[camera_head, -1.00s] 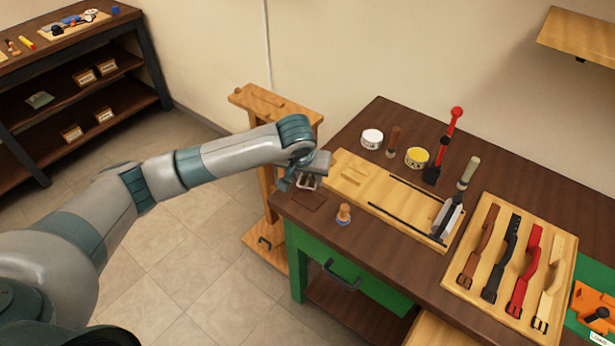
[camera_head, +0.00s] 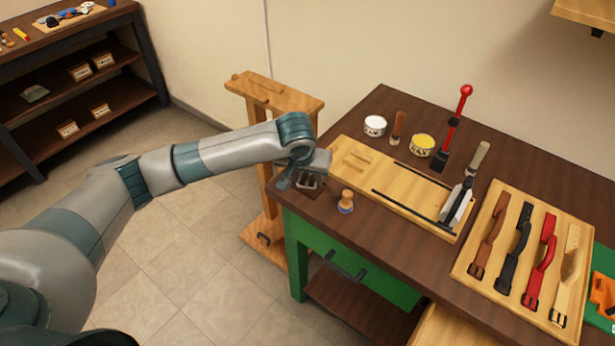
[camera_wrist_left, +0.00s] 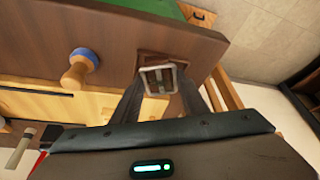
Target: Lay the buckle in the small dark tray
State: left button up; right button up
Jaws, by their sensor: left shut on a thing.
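My left gripper (camera_head: 308,179) is at the table's near left corner, its fingers pointing down. It is shut on a silver, squarish metal buckle (camera_wrist_left: 158,79), which shows between the fingertips in the left wrist view. The small dark tray (camera_wrist_left: 181,59) lies on the tabletop directly beyond the buckle in that view, partly covered by it. In the head view the gripper and buckle hide most of the tray. The buckle is over the tray; I cannot tell whether they touch. My right gripper is not in view.
A wooden-handled tool (camera_head: 346,201) with a blue base stands just right of the tray. A long wooden board (camera_head: 390,185) lies behind it. Tins, brushes and a red-handled tool stand farther back. A board of straps (camera_head: 525,255) lies right. A wooden stand (camera_head: 270,100) is behind the corner.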

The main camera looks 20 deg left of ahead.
pick_arm(q)
jog(key=shift+f, duration=0.2)
dwell(0.5)
jog(key=o, duration=1.2)
jog(key=b+v, duration=0.2)
jog(key=v, duration=1.5)
jog(key=shift+r, duration=0.25)
